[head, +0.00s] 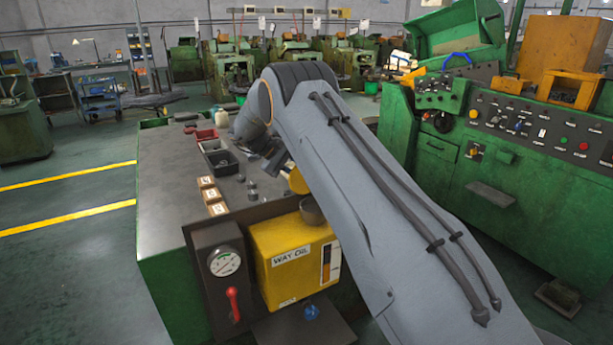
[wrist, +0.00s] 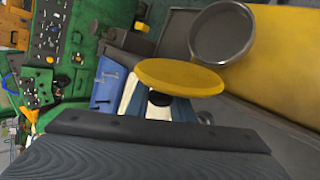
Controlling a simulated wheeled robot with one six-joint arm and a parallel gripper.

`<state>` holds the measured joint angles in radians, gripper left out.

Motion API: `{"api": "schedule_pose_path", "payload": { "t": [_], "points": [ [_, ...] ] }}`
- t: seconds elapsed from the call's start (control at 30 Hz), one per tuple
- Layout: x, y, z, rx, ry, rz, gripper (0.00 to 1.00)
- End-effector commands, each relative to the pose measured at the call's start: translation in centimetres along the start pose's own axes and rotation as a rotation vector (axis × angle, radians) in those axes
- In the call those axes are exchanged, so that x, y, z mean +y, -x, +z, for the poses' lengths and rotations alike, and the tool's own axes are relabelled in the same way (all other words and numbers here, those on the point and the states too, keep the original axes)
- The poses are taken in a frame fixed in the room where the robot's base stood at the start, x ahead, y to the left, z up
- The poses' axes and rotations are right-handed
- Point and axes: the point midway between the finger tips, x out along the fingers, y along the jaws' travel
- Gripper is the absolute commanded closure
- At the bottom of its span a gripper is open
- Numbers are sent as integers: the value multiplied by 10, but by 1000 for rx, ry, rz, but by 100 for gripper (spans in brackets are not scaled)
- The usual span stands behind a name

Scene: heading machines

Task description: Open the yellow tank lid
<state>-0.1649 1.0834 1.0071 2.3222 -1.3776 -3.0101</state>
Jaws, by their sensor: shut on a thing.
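The yellow tank (head: 290,268), marked WAY OIL, stands at the front of the green bench. Its round grey filler neck (head: 311,211) is uncovered; the wrist view shows the open neck (wrist: 222,35) at upper right. The round yellow lid (wrist: 180,77) is off the neck, beside it in the wrist view, with a dark knob (wrist: 160,98) below its disc. In the head view, part of the lid (head: 298,182) shows above the neck, beside my arm. My gripper (wrist: 160,128) is shut on the lid; the grip itself is mostly hidden by the dark finger.
A gauge panel (head: 222,262) with a red lever is left of the tank. A blue knob (head: 311,312) sits in front. Numbered blocks (head: 212,196) and small trays (head: 218,157) lie on the bench. A green machine (head: 530,165) stands at right.

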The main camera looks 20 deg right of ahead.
Motion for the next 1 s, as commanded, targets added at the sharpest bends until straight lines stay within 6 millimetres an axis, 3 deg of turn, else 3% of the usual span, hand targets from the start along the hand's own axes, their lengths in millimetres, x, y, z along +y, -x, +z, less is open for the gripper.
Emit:
{"api": "schedule_pose_path", "payload": {
  "t": [0.07,0.1,0.2,0.57,0.7,0.87,1.0],
  "points": [
    [0,-2,0,-1,1,0,100],
    [0,-2,0,-1,1,0,76],
    [0,-2,0,-1,0,-1,62],
    [-2,-1,0,-1,2,-2,62],
    [-10,5,-13,38,13,8,62],
    [25,11,-26,173,-110,114,62],
    [58,28,-44,375,-238,202,62]
  ]
}}
